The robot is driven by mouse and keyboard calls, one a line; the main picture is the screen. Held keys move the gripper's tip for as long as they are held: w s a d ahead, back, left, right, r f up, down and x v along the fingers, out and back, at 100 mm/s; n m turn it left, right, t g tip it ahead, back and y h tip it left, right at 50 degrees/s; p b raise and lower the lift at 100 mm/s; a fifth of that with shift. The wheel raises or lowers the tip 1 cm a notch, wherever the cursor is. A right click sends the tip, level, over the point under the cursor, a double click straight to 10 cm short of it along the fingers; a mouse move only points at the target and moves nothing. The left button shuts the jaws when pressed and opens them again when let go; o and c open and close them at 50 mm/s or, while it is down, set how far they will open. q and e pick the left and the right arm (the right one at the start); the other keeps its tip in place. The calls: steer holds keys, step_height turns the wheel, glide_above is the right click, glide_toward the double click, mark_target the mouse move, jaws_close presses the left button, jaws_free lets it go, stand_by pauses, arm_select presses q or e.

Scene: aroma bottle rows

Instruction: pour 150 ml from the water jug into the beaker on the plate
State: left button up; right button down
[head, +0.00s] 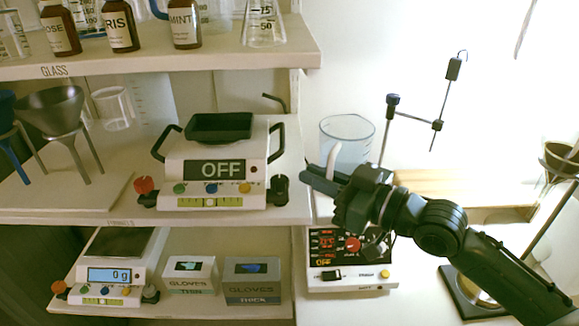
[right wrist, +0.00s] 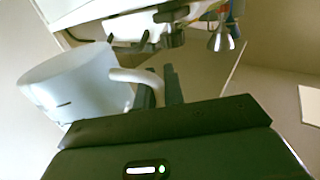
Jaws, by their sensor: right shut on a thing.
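The water jug (head: 347,128) is a clear, pale blue-tinted vessel with a white curved handle, right of the shelves in the head view. In the right wrist view the jug (right wrist: 75,85) fills the left side, somewhat tilted in that picture. My right gripper (head: 328,178) is shut on the jug's handle; in the wrist view its dark fingers (right wrist: 161,88) are at the handle. A plate device (head: 350,268) with a red knob and small displays stands below my gripper. Its top is largely hidden, and I cannot make out a beaker on it. My left gripper is not in view.
A metal stand (head: 437,125) with clamps rises behind the jug. A device reading OFF (head: 220,170) is on the middle shelf, left of my gripper. A scale (head: 115,275) and two glove boxes (head: 190,277) are lower. Bottles (head: 120,25) line the top shelf.

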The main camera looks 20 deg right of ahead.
steer(key=shift+w+a+r, duration=0.15)
steer(key=shift+w+r, duration=0.15)
steer(key=shift+r, duration=0.05)
steer(key=shift+w+d+f+m+g, duration=0.3)
steer(key=shift+f+m+g, duration=0.15)
steer(key=shift+m, duration=0.35)
steer(key=shift+w+d+r+m+p, duration=0.3)
steer(key=shift+w+m+p, duration=0.2)
steer(key=shift+m+p, duration=0.35)
steer(key=shift+m+g, duration=0.25)
steer(key=shift+m, duration=0.6)
steer(key=shift+w+d+f+b, duration=0.2)
steer(key=shift+f+b, duration=0.3)
steer(key=shift+f, duration=0.2)
steer(key=shift+w+d+f+b, duration=0.15)
steer(key=shift+w+f+b, duration=0.05)
steer(key=shift+f+b, duration=0.4)
steer(key=shift+w+d+f+b, duration=0.2)
steer(key=shift+f+b, duration=0.2)
steer(key=shift+f, duration=0.35)
steer(key=shift+w+d+r+m+p, duration=0.4)
steer(key=shift+w+d+m+p, duration=0.2)
steer(key=shift+w+m, duration=0.2)
stand_by(0.5)
steer(key=shift+w+d+f+m+g+p, duration=0.3)
steer(key=shift+w+f+m+g, duration=0.15)
steer(key=shift+m, duration=0.25)
stand_by(0.3)
steer(key=shift+r, duration=0.1)
